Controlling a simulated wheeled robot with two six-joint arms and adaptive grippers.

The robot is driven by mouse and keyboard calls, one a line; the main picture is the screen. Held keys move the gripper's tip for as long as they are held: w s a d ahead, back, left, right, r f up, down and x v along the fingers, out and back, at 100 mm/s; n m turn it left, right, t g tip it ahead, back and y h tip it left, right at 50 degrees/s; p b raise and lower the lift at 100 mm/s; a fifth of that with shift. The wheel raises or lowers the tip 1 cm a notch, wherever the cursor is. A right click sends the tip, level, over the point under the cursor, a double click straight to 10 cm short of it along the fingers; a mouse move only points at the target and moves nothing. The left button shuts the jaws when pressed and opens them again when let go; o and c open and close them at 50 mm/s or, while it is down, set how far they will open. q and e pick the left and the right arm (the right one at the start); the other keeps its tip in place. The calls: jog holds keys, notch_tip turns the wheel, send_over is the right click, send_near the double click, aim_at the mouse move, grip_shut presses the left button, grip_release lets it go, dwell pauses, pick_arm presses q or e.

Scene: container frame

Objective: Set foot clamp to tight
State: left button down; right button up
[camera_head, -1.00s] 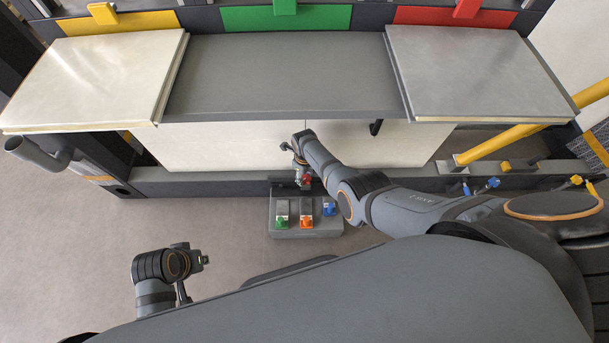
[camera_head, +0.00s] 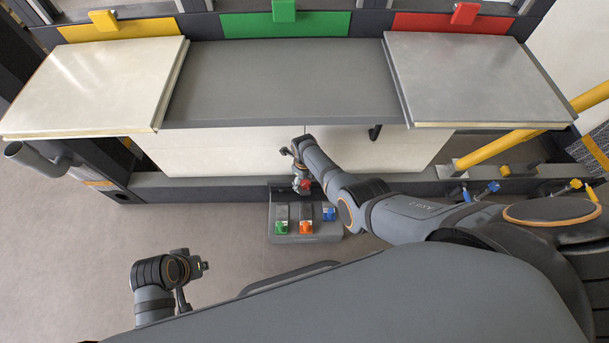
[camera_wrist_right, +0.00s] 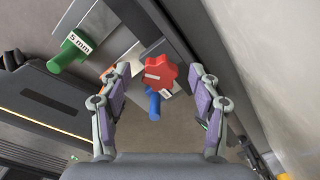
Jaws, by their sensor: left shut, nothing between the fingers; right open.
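A red lobed knob (camera_wrist_right: 160,74), which I take for the foot clamp's, sits in the right wrist view between my right fingers. It also shows as a small red spot in the head view (camera_head: 307,184), at the back of a low grey block (camera_head: 272,225) on the floor. My right gripper (camera_wrist_right: 161,72) is open, with one finger on each side of the knob; I cannot tell whether either touches it. The knob's tight and loose marks are not readable. My left gripper (camera_head: 205,266) is shut and empty, low at the left, away from the block.
The block carries green (camera_head: 282,228), orange (camera_head: 306,228) and blue (camera_head: 329,214) pieces; the green one (camera_wrist_right: 63,55) reads 5 mm. A grey beam (camera_head: 200,184) runs behind it. A yellow bar (camera_head: 510,140) slants at the right. Floor around my left gripper is clear.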

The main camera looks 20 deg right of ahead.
aim_at(305, 182)
notch_tip(305, 182, up, 12)
jog(key=shift+f, duration=0.15)
dwell(0.4)
